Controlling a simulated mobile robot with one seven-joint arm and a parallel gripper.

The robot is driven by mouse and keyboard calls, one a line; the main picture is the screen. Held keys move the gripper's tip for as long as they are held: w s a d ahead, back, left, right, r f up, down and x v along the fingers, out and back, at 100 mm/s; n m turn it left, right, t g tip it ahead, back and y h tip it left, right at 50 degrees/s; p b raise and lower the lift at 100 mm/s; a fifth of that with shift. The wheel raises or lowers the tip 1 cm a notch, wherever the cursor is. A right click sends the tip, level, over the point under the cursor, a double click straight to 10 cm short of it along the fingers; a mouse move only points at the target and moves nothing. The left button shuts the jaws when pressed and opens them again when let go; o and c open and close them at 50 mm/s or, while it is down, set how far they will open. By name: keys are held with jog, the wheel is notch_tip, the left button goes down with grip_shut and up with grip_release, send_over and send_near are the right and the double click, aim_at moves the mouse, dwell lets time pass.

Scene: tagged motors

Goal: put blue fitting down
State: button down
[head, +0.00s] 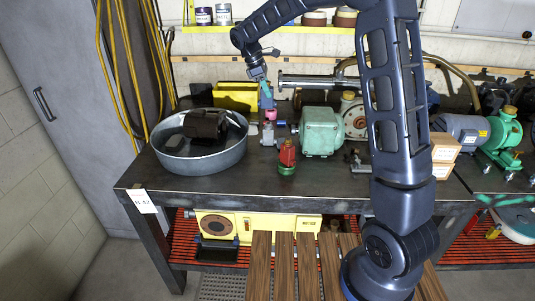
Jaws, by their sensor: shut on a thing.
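My gripper (264,86) hangs over the back middle of the dark workbench (205,192), pointing down. It is shut on a small blue fitting (266,101), which shows just under the fingers. Just below the fitting in the picture is a small pink part (271,115), and below that a grey fitting (267,134) stands on the bench. At this size I cannot tell whether the blue fitting touches the pink part or the bench. The fingers partly hide the top of the fitting.
A round metal tub (200,163) holding a dark motor stands to the left. A red-and-green fitting (287,156) and a green motor (321,131) stand close on the right. A yellow bin (235,96) is behind.

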jog(key=s+f, duration=0.1)
jog(key=f, duration=0.5)
jog(key=s+f, duration=0.1)
jog(key=f, duration=0.6)
jog(key=s+f, duration=0.1)
jog(key=f, duration=0.6)
jog(key=shift+s+d, duration=0.15)
jog(key=shift+s, duration=0.1)
jog(key=shift+f, duration=0.2)
jog(key=c, duration=1)
grip_release()
jog(key=shift+c, duration=0.2)
